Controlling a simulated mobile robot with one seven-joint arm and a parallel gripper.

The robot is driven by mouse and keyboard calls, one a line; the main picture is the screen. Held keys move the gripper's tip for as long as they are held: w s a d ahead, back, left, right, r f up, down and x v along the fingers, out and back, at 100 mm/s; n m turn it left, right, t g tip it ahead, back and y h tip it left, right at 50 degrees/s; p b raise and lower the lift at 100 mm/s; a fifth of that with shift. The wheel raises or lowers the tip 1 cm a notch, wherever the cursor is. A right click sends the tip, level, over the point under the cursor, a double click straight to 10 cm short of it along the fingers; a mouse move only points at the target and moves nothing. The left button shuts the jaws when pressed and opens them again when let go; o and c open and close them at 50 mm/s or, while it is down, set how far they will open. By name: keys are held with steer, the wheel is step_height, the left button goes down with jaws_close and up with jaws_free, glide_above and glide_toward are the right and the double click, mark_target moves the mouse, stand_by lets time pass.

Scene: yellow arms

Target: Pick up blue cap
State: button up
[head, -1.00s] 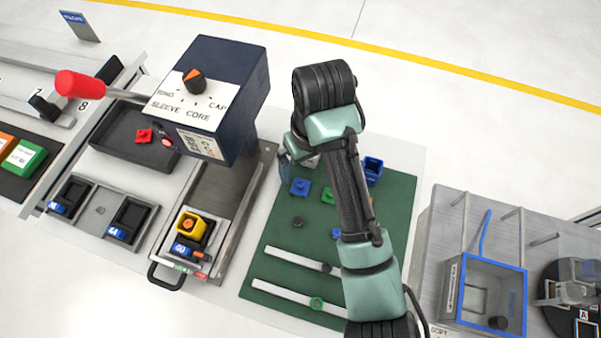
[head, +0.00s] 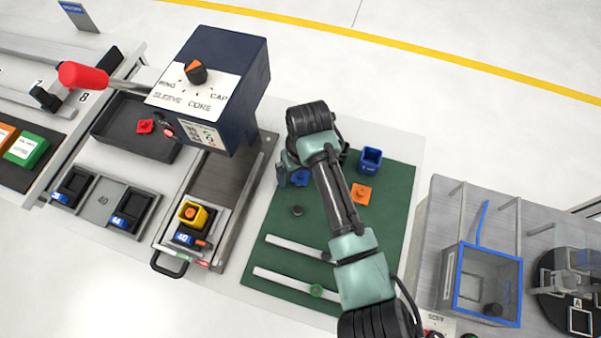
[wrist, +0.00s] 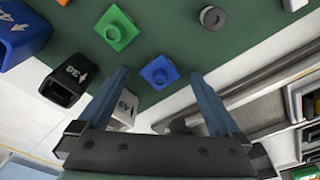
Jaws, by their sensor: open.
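The blue cap (wrist: 159,72), a square plate with a round raised stub, lies on the green mat (wrist: 165,25) near its edge. In the head view the blue cap (head: 300,176) is partly covered by my arm. My gripper (wrist: 160,76) is open and empty. In the wrist view its two fingers appear on either side of the cap, apart from it. How high the fingers are above the mat is hard to tell.
Near the cap are a green cap (wrist: 117,28), a dark round piece (wrist: 212,17), a black cup (wrist: 63,85) and a blue cup (wrist: 20,32). A pale cup shows partly behind the left finger. An orange cap (head: 361,193) lies right of my arm. The navy press (head: 222,88) stands left.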

steer(key=shift+c, duration=0.3)
steer(key=c, duration=1.3)
steer(key=shift+o, duration=0.2)
steer(key=shift+r, duration=0.1)
